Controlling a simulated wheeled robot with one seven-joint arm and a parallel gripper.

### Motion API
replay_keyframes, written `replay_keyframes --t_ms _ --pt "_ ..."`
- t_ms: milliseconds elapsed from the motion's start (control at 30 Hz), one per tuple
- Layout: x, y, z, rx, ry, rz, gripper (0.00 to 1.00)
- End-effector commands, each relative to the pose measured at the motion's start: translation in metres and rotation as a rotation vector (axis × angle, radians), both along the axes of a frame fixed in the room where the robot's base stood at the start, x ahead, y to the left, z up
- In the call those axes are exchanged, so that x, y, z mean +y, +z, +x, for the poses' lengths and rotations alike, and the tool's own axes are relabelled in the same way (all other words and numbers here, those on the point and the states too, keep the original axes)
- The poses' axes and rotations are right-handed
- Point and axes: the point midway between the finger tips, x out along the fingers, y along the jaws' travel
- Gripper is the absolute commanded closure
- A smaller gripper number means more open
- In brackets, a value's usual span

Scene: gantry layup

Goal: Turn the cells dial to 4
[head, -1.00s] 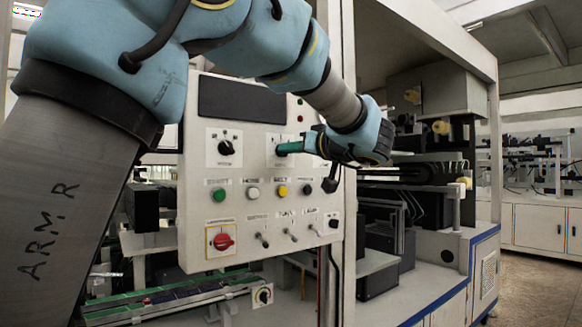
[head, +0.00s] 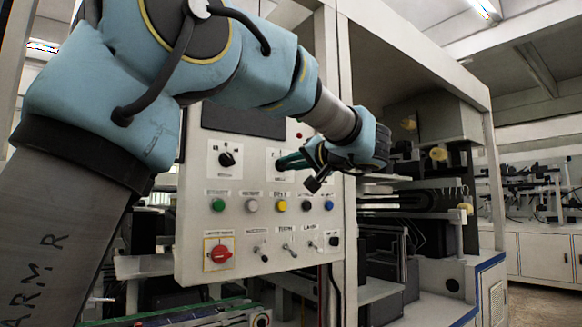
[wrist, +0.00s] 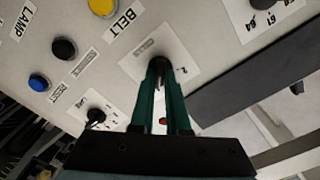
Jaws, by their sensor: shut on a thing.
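My gripper (head: 281,164) has green fingers and reaches from the right to the upper right dial of the light grey control panel (head: 190,240). In the wrist view my gripper (wrist: 162,72) is shut on a black dial knob (wrist: 157,62) on a white plate (wrist: 135,66). The fingers hide most of this knob. The lettering and scale on its plate are too blurred or covered to read, so its setting cannot be told. Another black dial (head: 228,159) sits to its left on the panel, free of the gripper; it also shows in the wrist view (wrist: 262,20).
Below the dials runs a row of buttons, with a green (head: 218,205), a yellow (head: 281,206) and a blue one (head: 329,205). A frame post (head: 346,230) stands just right of the panel.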

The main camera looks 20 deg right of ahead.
Motion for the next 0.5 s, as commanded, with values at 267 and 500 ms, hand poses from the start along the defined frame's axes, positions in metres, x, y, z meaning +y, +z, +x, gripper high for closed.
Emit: replay_keyframes --t_ms 267,500 --pt "-0.0001 -0.0004 -0.0001 0.007 0.000 0.036 1.00" --pt "-0.0002 -0.0003 -0.0001 0.007 0.000 0.037 1.00"
